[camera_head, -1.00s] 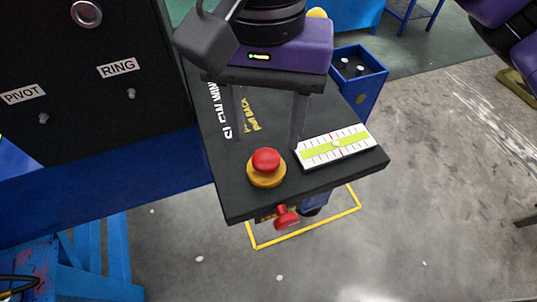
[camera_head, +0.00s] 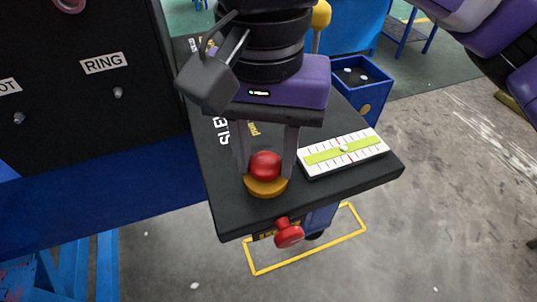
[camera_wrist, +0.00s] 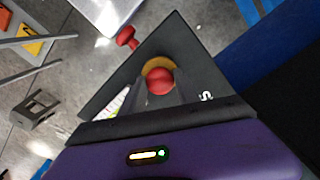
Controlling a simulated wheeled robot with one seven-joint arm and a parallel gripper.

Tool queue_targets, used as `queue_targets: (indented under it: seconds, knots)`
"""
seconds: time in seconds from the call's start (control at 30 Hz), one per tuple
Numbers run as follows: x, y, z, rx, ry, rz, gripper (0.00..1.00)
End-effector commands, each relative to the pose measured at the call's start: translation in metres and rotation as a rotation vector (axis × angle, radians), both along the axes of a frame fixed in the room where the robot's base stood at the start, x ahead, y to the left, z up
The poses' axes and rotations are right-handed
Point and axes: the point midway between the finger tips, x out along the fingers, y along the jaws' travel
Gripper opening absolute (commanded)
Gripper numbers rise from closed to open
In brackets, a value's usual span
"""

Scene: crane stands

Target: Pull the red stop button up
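The red stop button (camera_head: 266,165) sits on its round yellow base (camera_head: 266,189), near the front edge of the black stand top. My gripper (camera_head: 267,173) points down over it, with one grey finger on each side of the red cap. The fingers look closed in against the cap's sides, though the exact contact is hard to make out. In the wrist view the red cap (camera_wrist: 160,81) shows between the fingers, with part of the yellow base (camera_wrist: 160,63) behind it.
A white and yellow-green scale plate (camera_head: 345,152) lies right of the button. A red knob (camera_head: 289,235) sticks out below the front edge. A black panel labelled RING (camera_head: 104,63) stands at left. A blue box (camera_head: 352,84) is behind the stand.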

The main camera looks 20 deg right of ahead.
Motion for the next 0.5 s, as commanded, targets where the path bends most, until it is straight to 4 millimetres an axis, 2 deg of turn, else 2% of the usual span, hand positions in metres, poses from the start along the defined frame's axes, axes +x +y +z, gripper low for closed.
queue_targets:
  seconds: [0.03, 0.1, 0.5]
  knots:
    - [0.0000, 0.0000, 0.0000, 0.000, 0.000, 0.000, 0.17]
    - [0.0000, 0.0000, 0.0000, 0.000, 0.000, 0.000, 0.05]
    - [0.0000, 0.0000, 0.0069, 0.000, 0.000, 0.000, 0.05]
